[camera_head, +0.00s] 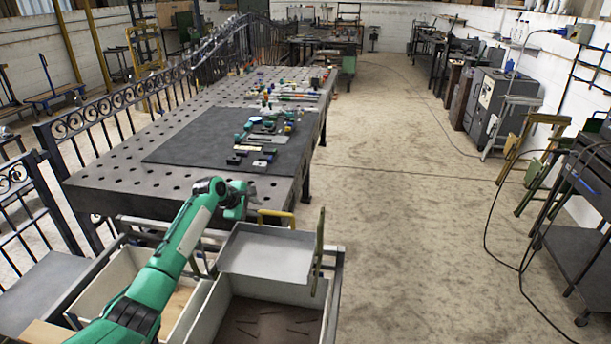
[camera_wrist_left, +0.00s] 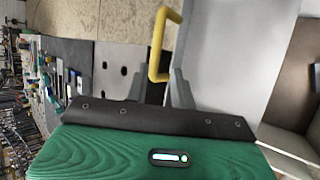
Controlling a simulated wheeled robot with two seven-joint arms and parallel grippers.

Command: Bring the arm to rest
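My left arm, green with a white band, comes in from the lower left of the head view. Its gripper (camera_head: 247,200) is by the near right corner of the perforated table (camera_head: 135,170). In the left wrist view the two grey fingers of the left gripper (camera_wrist_left: 160,92) stand apart, with nothing seen clamped between them. A yellow handle (camera_wrist_left: 163,45) shows just beyond the fingertips; whether it touches them I cannot tell. The same yellow handle (camera_head: 276,214) is at the far edge of a grey tray-like panel (camera_head: 268,255). My right gripper is not in view.
Below the panel is an open bin (camera_head: 270,320) with thin dark rods. Another pale bin (camera_head: 110,283) lies partly behind my arm. A dark mat (camera_head: 190,150) and several small parts lie on the table. Black scrollwork railings (camera_head: 75,125) run along its left.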

